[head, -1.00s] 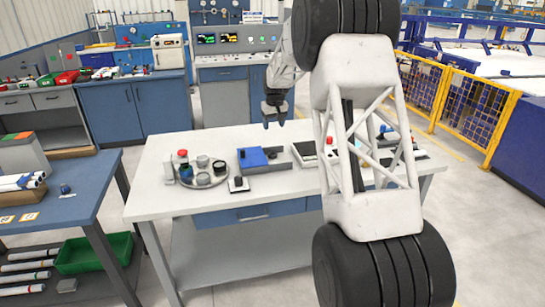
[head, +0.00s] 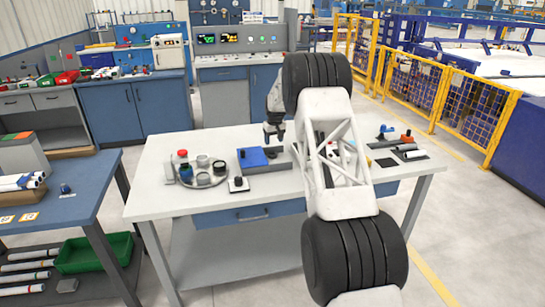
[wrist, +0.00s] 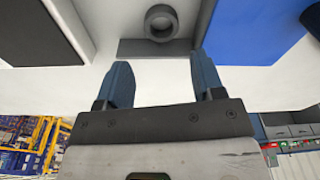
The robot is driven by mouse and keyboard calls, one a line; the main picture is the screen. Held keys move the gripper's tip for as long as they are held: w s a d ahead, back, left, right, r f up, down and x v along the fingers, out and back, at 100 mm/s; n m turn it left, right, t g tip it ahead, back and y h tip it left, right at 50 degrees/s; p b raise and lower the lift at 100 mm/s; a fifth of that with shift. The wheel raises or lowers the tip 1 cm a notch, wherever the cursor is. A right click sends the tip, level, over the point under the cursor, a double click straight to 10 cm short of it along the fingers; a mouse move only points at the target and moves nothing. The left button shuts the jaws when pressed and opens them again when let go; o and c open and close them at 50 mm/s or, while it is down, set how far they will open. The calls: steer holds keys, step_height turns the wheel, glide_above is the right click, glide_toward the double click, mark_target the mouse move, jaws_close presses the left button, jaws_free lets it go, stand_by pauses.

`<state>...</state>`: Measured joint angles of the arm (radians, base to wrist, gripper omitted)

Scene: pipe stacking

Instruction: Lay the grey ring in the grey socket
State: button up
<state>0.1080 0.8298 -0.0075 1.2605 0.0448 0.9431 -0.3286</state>
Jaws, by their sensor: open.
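A thick grey ring-shaped piece (wrist: 161,13) with a dark hole shows at the top of the wrist view. It is on a grey base (wrist: 135,47), beside a blue block. I cannot tell whether the piece is the loose ring or the socket's rim. In the head view the grey base (head: 270,168) runs beside the blue block. My gripper (head: 274,140) is above that area. In the wrist view its two blue fingers (wrist: 160,62) are apart with nothing between them, and the round piece is beyond their tips.
The blue block (head: 252,157) stands left of my gripper. A round tray (head: 202,184) with several cup-like pieces and a red-topped one is farther left. A dark flat pad (head: 386,162) and small parts lie at the right. The white table's (head: 160,205) front left is bare.

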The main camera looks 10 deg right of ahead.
mark_target(273, 151)
steer(key=shift+f, duration=0.15)
steer(key=shift+w+f, duration=0.1)
steer(key=shift+f, duration=1.05)
steer(key=shift+f, duration=0.1)
steer(key=shift+w+a+f, duration=0.1)
steer(key=shift+w+f, duration=0.05)
steer(key=shift+f, duration=1.1)
steer(key=shift+w+a+f, duration=0.1)
steer(key=shift+f, duration=1.15)
steer(key=c, duration=0.7)
steer(key=shift+r, duration=0.2)
step_height(273, 151, up, 10)
steer(key=shift+f, duration=0.15)
